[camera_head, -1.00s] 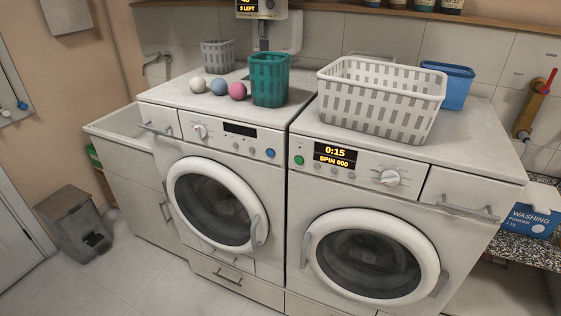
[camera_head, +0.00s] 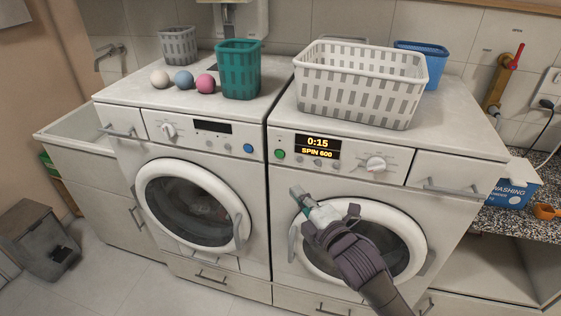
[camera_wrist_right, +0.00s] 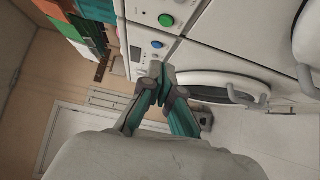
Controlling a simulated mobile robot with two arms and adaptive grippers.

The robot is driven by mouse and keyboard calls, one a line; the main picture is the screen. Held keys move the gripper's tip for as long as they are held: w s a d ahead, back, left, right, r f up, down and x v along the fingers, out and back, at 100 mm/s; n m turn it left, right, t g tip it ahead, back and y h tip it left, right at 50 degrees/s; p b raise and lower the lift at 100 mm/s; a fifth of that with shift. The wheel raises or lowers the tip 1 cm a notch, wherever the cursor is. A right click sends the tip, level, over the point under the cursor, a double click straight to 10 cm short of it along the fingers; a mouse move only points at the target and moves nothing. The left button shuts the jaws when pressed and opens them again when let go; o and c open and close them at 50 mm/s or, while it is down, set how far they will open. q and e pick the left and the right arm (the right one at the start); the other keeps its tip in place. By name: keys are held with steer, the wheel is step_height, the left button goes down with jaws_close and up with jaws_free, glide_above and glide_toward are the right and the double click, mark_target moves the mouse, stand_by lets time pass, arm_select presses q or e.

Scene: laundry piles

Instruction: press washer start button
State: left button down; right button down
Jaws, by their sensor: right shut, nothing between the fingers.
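Two white front-loading machines stand side by side. The right machine (camera_head: 440,162) has a lit display (camera_head: 317,146) reading 0:15 SPIN 600, a dial (camera_head: 376,164) and a round green button (camera_head: 280,154). The left machine (camera_head: 120,95) has a dark display (camera_head: 213,126) and a blue button (camera_head: 248,149). My right gripper (camera_head: 296,191) is shut and empty, in front of the right machine's door, below the green button and apart from it. In the right wrist view, the gripper (camera_wrist_right: 164,74) shows with the green button (camera_wrist_right: 166,20) and blue button (camera_wrist_right: 157,44) beyond. My left gripper is not in view.
A white basket (camera_head: 360,82), blue bin (camera_head: 423,62), teal basket (camera_head: 239,70) and several balls sit on the machine tops. Door handles and drawer handles jut from the fronts. A grey bin (camera_head: 38,240) stands on the floor at the left.

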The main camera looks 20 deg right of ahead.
steer(key=p, duration=0.2)
glide_toward(275, 154)
steer(key=w+a, duration=0.2)
steer(key=a, duration=0.1)
steer(key=w, duration=0.1)
steer(key=w+d+p, duration=0.1)
steer(key=w, duration=0.1)
steer(key=shift+w+d, duration=0.1)
steer(key=shift+d, duration=0.05)
steer(key=shift+w+d+f+p, duration=0.1)
steer(key=shift+w+d+p, duration=0.2)
steer(key=shift+w+d, duration=0.05)
